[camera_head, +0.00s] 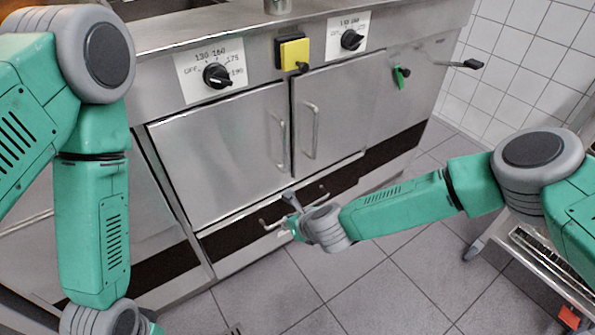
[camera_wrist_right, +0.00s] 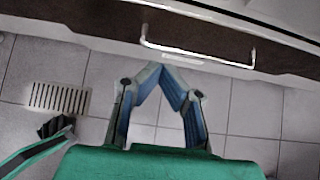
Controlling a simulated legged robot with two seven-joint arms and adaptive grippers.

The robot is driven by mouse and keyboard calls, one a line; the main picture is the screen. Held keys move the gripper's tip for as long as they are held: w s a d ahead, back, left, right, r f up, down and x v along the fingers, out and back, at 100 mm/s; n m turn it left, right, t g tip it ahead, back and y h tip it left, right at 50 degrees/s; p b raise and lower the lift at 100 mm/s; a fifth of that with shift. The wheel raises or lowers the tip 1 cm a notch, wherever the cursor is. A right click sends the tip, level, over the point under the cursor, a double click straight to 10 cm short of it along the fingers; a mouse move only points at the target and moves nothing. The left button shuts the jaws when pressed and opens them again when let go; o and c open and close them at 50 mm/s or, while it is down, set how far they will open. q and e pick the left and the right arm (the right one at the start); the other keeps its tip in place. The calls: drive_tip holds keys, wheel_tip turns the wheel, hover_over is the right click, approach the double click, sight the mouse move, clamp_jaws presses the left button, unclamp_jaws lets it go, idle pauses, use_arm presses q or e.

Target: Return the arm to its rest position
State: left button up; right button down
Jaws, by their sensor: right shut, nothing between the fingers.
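My right arm (camera_head: 400,207) reaches in from the right in the head view, bent at the elbow. Its gripper (camera_head: 286,218) is low in front of the steel cabinet, near a bar handle. In the right wrist view the right gripper (camera_wrist_right: 158,68) has its fingertips together with nothing between them, just short of a drawer handle (camera_wrist_right: 197,55) and apart from it. My left arm (camera_head: 93,230) hangs down at the left of the head view.
The steel fryer cabinet (camera_head: 225,160) with knobs and door handles (camera_head: 310,130) fills the middle. A wheeled metal cart (camera_head: 540,262) stands at the right. The tiled floor (camera_head: 400,290) is clear in front. A floor drain (camera_wrist_right: 59,98) shows in the wrist view.

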drive_tip(key=s+d+f+n+g, duration=0.2)
drive_tip(key=s+d+f+n, duration=0.15)
drive_tip(key=s+n, duration=0.65)
drive_tip(key=s+d+n+g+h, duration=0.3)
drive_tip(key=s+d+n, duration=1)
drive_tip(key=s+d, duration=0.45)
drive_tip(key=s+d+r+n+g+h+p, duration=0.1)
drive_tip(key=s+d+r+n, duration=0.2)
drive_tip(key=d, duration=0.4)
drive_tip(key=s+d+r+n+h, duration=0.2)
drive_tip(key=s+d+r+n, duration=0.1)
drive_tip(key=d, duration=0.3)
wheel_tip(320, 180, up, 11)
drive_tip(key=p, duration=1.1)
drive_tip(key=shift+w+p, duration=0.3)
drive_tip(key=shift+p, duration=0.1)
